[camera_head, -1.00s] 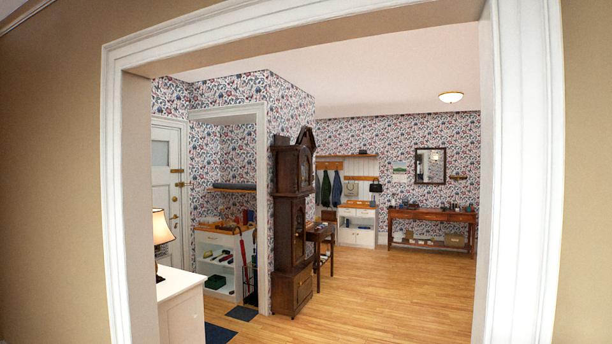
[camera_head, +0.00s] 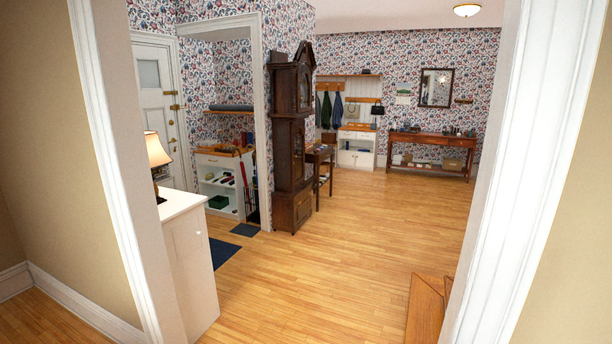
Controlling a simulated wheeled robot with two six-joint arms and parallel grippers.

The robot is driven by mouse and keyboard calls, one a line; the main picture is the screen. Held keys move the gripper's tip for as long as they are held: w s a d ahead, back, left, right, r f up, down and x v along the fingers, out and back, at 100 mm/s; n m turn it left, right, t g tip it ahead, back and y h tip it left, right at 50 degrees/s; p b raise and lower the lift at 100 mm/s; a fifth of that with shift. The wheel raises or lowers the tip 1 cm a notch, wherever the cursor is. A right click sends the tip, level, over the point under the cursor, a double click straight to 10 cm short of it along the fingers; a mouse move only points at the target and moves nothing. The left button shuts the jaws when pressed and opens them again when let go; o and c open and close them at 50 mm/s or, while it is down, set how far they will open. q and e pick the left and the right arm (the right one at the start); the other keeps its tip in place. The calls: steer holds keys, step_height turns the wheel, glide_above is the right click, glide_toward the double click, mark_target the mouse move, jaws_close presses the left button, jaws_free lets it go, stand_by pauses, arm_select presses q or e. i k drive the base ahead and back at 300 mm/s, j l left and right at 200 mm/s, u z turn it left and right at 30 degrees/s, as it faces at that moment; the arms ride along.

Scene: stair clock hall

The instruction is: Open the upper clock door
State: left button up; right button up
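A tall dark-wood grandfather clock (camera_head: 290,140) stands upright against the corner of the papered wall, beyond the doorway in the head view. I see it from its side, at an angle. Its upper clock door (camera_head: 304,88) is at the hood, facing right, and shows as a narrow strip. It looks closed, but it is too small and oblique to be sure. Neither of my grippers is in view.
A white doorway frame (camera_head: 505,190) stands close around my view. A white cabinet (camera_head: 188,265) with a lamp (camera_head: 156,154) is at left. A small dark table (camera_head: 319,168) stands behind the clock. Wooden steps (camera_head: 426,308) show at lower right. The floor (camera_head: 320,265) between is clear.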

mark_target(304, 69)
steer(key=i, duration=6.95)
steer(key=i+l+u, duration=0.1)
steer(key=i+u, duration=0.4)
